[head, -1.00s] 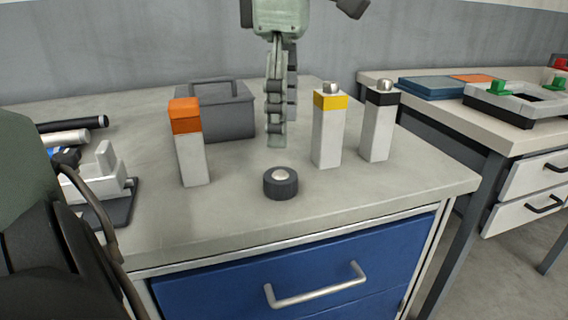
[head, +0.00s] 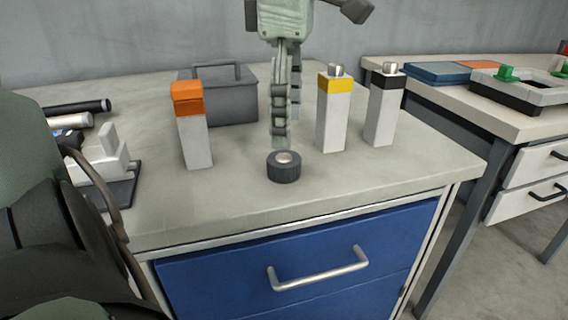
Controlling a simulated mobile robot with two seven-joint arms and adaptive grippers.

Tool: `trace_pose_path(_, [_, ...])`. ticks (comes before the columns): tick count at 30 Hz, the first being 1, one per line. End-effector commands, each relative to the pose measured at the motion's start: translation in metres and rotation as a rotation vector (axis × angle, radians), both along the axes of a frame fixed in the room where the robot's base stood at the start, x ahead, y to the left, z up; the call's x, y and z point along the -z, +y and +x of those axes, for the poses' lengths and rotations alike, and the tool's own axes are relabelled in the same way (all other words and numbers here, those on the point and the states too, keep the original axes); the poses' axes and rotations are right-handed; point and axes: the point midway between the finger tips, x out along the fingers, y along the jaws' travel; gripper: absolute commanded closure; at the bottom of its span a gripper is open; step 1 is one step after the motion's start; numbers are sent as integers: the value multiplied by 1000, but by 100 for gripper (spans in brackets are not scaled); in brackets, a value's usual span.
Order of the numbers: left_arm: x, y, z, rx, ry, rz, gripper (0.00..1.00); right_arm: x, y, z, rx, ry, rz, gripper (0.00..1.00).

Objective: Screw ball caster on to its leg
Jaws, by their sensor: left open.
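The ball caster (head: 284,168) is a short black ribbed cylinder with a pale metal ball on top, near the front of the grey bench. My left gripper (head: 287,125) hangs fingers-down from the top of the picture, open and empty. Its nearer fingertip shows just above and behind the caster; I cannot tell if they touch. Three upright white posts stand around: one with an orange top (head: 188,98) on the left, one with a yellow band (head: 336,82) and one with a black band (head: 386,84) on the right. The banded posts have metal knobs on top. Which is the leg is unclear. My right gripper is not in view.
A grey toolbox (head: 218,97) stands behind the gripper. A white device on a dark base (head: 104,160) and black-and-white rods (head: 82,108) lie at the left. A second table (head: 450,112) stands at the right. The bench front around the caster is clear.

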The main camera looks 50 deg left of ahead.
Motion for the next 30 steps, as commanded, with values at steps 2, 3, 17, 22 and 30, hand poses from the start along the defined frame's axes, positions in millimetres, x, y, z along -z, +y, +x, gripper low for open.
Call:
trace_pose_path(2, [10, -1, -3, 2, 4, -3, 33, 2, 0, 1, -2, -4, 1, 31])
trace_pose_path(3, [16, -2, -4, 3, 5, -3, 33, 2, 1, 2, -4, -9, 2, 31])
trace_pose_path(17, [51, -2, -6, 0, 2, -1, 33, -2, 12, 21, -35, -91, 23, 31])
trace_pose_path(22, [51, -2, -6, 0, 2, -1, 33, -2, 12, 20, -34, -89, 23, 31])
trace_pose_path(30, [51, -2, -6, 1, 1, -1, 64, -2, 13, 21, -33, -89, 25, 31])
